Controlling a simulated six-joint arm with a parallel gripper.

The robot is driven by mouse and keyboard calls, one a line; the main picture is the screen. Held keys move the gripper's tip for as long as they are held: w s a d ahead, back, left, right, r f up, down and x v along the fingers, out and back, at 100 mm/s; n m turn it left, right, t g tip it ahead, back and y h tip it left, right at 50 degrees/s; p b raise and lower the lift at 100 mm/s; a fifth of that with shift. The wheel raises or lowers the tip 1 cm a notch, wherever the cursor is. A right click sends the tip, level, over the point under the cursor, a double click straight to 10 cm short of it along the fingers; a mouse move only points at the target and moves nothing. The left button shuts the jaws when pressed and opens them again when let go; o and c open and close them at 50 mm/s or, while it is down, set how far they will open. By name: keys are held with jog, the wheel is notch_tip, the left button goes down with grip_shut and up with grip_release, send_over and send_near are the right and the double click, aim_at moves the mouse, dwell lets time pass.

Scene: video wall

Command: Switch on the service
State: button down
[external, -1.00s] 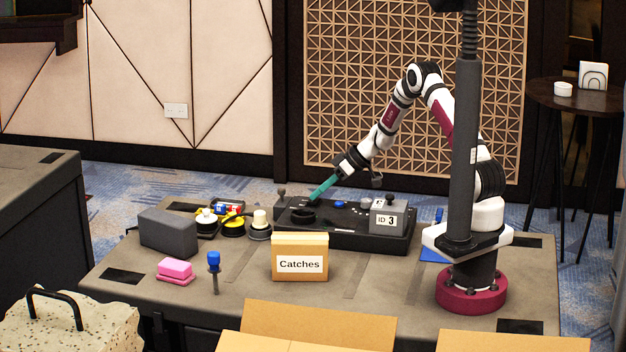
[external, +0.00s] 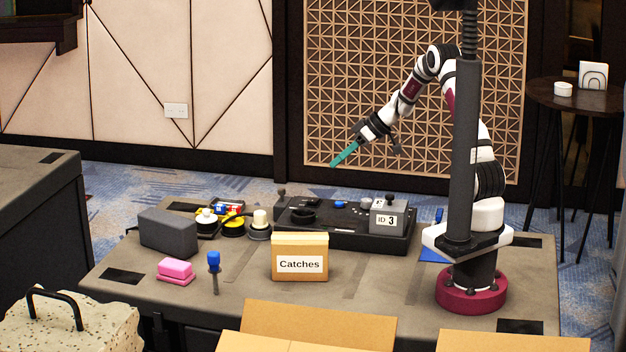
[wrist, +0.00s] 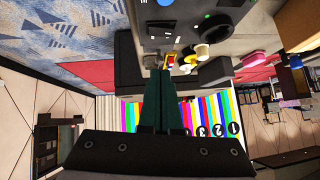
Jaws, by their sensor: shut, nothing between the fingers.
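The black control panel (external: 345,236) lies on the table in the external view. My gripper (external: 334,164) has teal fingers. It is shut and empty in the air above the panel, touching nothing. Its fingers also show in the wrist view (wrist: 160,78).
Round yellow and black parts (external: 233,226) sit left of the panel. A dark pole (external: 466,150) rises by my base.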

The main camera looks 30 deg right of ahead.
jog(key=shift+v, duration=1.65)
send_over(314, 199)
jog(key=d, duration=0.2)
jog(key=f, duration=0.6)
jog(key=shift+s+d, duration=0.1)
jog(key=shift+s, duration=0.15)
jog(key=f, duration=0.3)
jog(key=shift+a+f, duration=0.4)
jog(key=shift+f, duration=0.4)
jog(key=shift+a+f, duration=0.1)
